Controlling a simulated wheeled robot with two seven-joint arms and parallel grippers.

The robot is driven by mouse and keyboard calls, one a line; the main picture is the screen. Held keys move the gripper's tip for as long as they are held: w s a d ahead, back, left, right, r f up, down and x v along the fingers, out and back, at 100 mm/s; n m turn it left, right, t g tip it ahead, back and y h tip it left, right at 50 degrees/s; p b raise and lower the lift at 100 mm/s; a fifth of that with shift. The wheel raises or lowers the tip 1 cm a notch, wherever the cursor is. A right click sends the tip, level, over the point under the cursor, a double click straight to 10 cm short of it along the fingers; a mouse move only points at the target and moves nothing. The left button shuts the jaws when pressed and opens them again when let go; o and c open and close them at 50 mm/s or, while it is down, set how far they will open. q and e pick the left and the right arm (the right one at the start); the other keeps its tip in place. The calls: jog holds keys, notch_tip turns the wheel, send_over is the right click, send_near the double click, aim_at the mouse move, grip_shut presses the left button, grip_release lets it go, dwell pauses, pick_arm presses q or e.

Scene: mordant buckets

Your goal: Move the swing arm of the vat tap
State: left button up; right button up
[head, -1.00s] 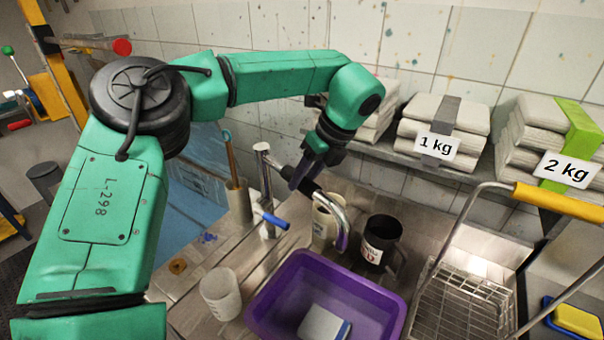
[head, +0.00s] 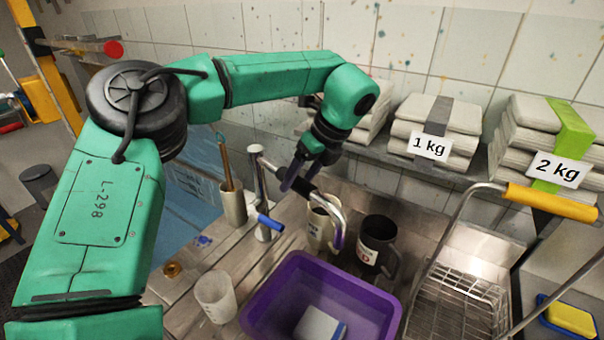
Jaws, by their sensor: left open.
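The vat tap (head: 261,190) is a steel post with a blue lever (head: 270,221). Its swing arm (head: 334,210) is a bent steel pipe with a black sleeve (head: 297,183). The arm reaches right from the post, and its spout end hangs near the back edge of the purple tub (head: 262,312). My left gripper (head: 290,183) points down at the black sleeve, open, with its dark fingers at the sleeve. I cannot tell whether they touch it. My right gripper is not in view.
A beige mug (head: 316,228) and a black mug (head: 375,240) stand behind the tub. A white beaker (head: 215,297) stands left of it. A wire basket (head: 460,305) with a yellow handle is at right. Folded cloth stacks (head: 436,115) lie on the shelf above.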

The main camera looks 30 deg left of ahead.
pick_arm(q)
jog(key=shift+d+r, duration=0.15)
jog(key=shift+r, duration=0.05)
jog(key=v, duration=0.2)
jog(key=shift+d+r, duration=0.1)
jog(key=shift+r, duration=0.2)
jog(key=p+v, duration=0.4)
jog(key=shift+r, duration=0.15)
jog(key=shift+p, duration=0.45)
jog(key=shift+w, duration=0.1)
